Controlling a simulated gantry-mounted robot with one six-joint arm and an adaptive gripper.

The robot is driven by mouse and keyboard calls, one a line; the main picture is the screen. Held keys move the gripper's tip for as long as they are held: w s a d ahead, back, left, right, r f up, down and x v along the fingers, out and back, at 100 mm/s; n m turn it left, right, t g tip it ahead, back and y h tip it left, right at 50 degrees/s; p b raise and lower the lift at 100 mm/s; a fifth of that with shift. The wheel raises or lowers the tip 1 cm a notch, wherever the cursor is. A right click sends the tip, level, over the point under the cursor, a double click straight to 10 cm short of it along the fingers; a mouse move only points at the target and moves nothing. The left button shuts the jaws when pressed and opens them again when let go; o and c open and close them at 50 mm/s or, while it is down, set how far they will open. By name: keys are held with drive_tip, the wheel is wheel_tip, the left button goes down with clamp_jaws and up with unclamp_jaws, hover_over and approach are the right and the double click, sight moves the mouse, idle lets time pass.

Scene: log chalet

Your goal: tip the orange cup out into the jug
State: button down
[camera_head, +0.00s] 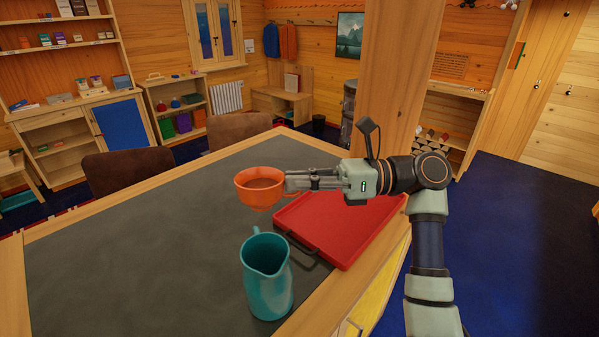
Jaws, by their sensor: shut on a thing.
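The orange cup (258,196) is wide and bowl-like, and brownish contents show inside it. It is upright and appears to be held above the table, up and behind the jug in the picture. My gripper (288,184) comes from the right and is shut on the cup's right side. The teal jug (266,282) stands upright on the dark table top nearer the camera, with its open mouth facing up. The cup and the jug are apart. The inside bottom of the jug is hidden.
A red tray (347,242) with dark handles lies on the table (130,255) right of the jug, under my arm. The table's left part is clear. Brown chairs (125,178) stand along the far edge. A wooden post (398,85) rises behind my gripper.

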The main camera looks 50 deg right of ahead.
drive_tip(key=shift+d, duration=0.15)
drive_tip(key=shift+f, duration=0.15)
drive_tip(key=shift+f+n, duration=0.1)
drive_tip(key=shift+n, duration=0.2)
drive_tip(key=n, duration=0.2)
drive_tip(key=f+n, duration=0.1)
drive_tip(key=n, duration=0.2)
drive_tip(key=f+n, duration=0.1)
drive_tip(key=n, duration=0.1)
drive_tip(key=shift+s+a+n, duration=0.15)
drive_tip(key=shift+a+n, duration=0.1)
drive_tip(key=shift+n, duration=0.05)
drive_tip(key=shift+f+b, duration=0.2)
drive_tip(key=shift+b, duration=0.65)
drive_tip(key=shift+s+a+n+b, duration=0.15)
drive_tip(key=shift+n+b, duration=1.05)
drive_tip(key=shift+b, duration=1.3)
